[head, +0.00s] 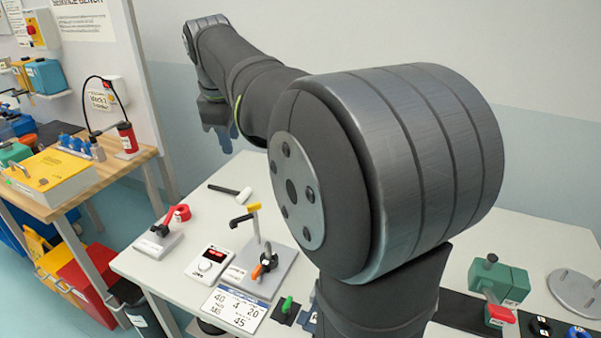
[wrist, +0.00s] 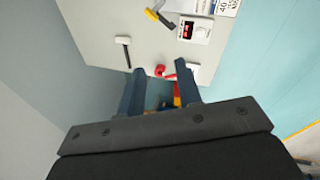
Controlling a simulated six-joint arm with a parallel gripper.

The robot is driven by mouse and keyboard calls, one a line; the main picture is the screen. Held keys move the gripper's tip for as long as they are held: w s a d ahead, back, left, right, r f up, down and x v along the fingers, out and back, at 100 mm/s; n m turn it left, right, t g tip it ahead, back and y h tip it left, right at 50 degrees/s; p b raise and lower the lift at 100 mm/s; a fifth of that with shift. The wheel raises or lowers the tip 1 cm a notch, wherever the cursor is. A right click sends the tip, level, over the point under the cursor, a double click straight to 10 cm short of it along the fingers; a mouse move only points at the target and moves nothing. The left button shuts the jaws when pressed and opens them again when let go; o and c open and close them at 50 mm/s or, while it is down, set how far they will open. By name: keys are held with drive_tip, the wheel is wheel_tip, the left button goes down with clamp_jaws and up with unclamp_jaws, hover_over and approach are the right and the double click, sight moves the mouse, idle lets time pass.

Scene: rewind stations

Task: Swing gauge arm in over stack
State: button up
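The gauge arm (head: 243,217) is a dark bar with a yellow end on a thin upright post. It stands on a grey base plate (head: 274,272) on the white table. A black piece with an orange handle (head: 264,264) sits on the same plate, beside the post. I cannot clearly make out a stack. The gauge arm also shows at the top of the wrist view (wrist: 158,17). My gripper (wrist: 161,73) is open and empty, its two blue fingers apart. In the head view my gripper (head: 222,138) hangs beyond the table's far side, away from the gauge arm.
A display box (head: 208,263) and number card (head: 236,307) are in front. My arm hides the table's middle. A green clamp (head: 497,281) is at right.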

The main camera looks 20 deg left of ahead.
sight(253, 205)
drive_tip(key=w+a+f+n+g+h, duration=0.1)
drive_tip(key=w+a+f+n+g, duration=0.2)
drive_tip(key=w+f+n, duration=0.6)
drive_tip(key=shift+m, duration=0.9)
drive_tip(key=f, duration=1.6)
drive_tip(key=shift+w+f, duration=0.3)
drive_tip(key=shift+w, duration=0.05)
clamp_jaws()
